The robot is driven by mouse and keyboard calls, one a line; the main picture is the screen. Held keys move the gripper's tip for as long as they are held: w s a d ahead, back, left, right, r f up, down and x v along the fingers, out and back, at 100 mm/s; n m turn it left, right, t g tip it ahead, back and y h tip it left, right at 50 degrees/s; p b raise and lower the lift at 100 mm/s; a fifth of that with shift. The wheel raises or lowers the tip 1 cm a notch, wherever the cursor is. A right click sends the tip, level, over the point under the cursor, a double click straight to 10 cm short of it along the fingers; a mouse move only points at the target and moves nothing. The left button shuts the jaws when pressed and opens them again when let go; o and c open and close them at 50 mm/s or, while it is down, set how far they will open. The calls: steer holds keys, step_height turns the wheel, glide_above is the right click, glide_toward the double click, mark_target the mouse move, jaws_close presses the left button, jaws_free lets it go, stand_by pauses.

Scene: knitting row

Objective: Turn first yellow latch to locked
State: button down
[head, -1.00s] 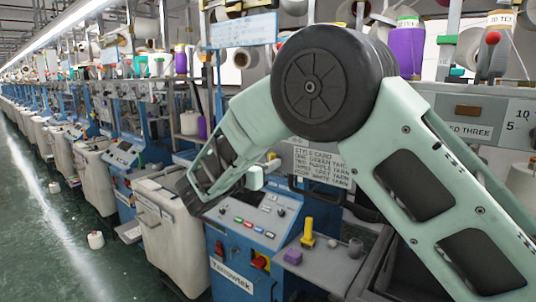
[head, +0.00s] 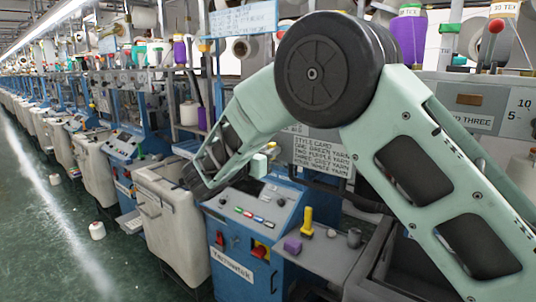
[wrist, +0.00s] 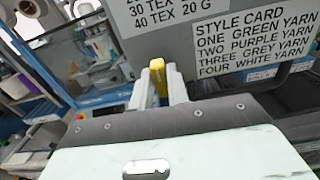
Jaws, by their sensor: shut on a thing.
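A yellow latch (wrist: 157,78) stands up in front of the grey machine panel in the wrist view. My gripper (wrist: 160,86) has one pale finger on each side of it and is shut on it. The latch's lower part is hidden behind the gripper body. A small yellow tip (head: 272,147) shows beside the wrist in the head view and is probably the same latch. In that view the fingers are too small and hidden to make out. I cannot read a locked mark near the latch.
The blue control cabinet (head: 232,245) with buttons stands below the wrist. A grey side shelf (head: 325,262) holds a yellow peg (head: 307,222), a purple block (head: 292,245) and a dark cup (head: 354,237). A pale bin (head: 172,235) stands left. The green floor aisle is largely clear.

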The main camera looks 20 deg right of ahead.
steer(key=m+b, duration=0.5)
steer(key=b, duration=0.4)
steer(key=m+b, duration=0.6)
steer(key=b, duration=0.4)
steer(key=m+b, duration=0.6)
steer(key=b, duration=0.3)
steer(key=shift+s+d+f, duration=0.1)
steer(key=shift+s+f, duration=0.1)
steer(key=shift+f, duration=0.2)
steer(key=shift+r+m+b, duration=0.1)
steer(key=shift+m+b, duration=0.3)
steer(key=shift+b, duration=0.05)
steer(key=c, duration=1.4)
jaws_free()
steer(key=b+v, duration=0.1)
steer(key=v, duration=1.6)
steer(key=shift+s+r, duration=0.1)
